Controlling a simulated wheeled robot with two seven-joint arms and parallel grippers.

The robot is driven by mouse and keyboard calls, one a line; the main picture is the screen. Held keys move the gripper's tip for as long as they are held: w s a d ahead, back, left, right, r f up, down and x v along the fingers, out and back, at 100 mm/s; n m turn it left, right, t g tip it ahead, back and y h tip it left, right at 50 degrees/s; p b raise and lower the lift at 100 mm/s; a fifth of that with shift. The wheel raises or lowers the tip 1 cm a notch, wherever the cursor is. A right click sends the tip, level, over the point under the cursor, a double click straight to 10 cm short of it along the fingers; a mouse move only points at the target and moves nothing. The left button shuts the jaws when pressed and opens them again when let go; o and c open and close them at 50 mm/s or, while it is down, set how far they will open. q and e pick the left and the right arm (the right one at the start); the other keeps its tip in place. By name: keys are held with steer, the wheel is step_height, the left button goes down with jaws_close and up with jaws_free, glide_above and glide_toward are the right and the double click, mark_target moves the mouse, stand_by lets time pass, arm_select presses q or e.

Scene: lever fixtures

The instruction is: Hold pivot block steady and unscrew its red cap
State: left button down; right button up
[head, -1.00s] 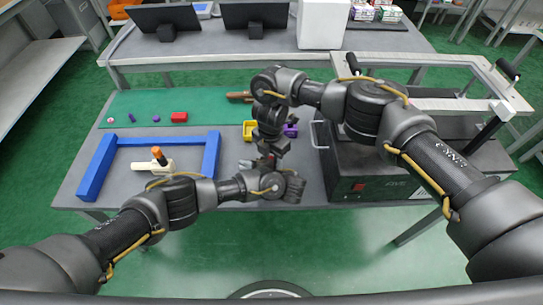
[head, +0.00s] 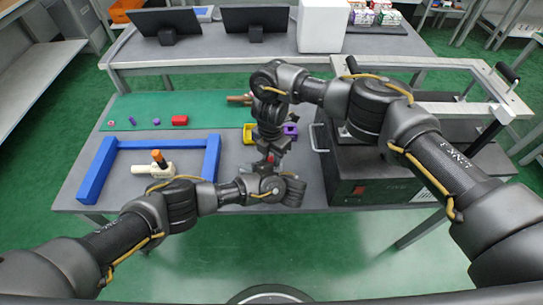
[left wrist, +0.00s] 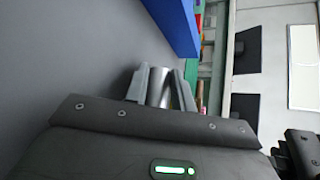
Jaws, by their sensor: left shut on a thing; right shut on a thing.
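In the head view a small red piece, apparently the red cap (head: 270,158), shows just below my right gripper (head: 268,153). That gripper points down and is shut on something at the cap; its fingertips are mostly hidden. My left gripper is low in front of it, largely covered by its own wrist in the head view. In the left wrist view my left gripper (left wrist: 163,85) is shut on a silver cylindrical part, likely the pivot block (left wrist: 160,88). The exact contact between the cap and the block is hidden.
A blue frame (head: 94,172) with a cream lever piece (head: 152,170) stands at left. Yellow (head: 248,134) and purple (head: 290,130) parts are near my right wrist. A dark machine (head: 370,185) stands at right.

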mark_target(272, 159)
steer(key=shift+r, duration=0.1)
steer(key=shift+r, duration=1.4)
arm_select(q)
steer(key=c, duration=1.2)
jaws_free()
steer(key=shift+o, duration=0.5)
steer(key=shift+f, duration=0.1)
steer(key=shift+s+f, duration=0.1)
steer(key=shift+s, duration=0.05)
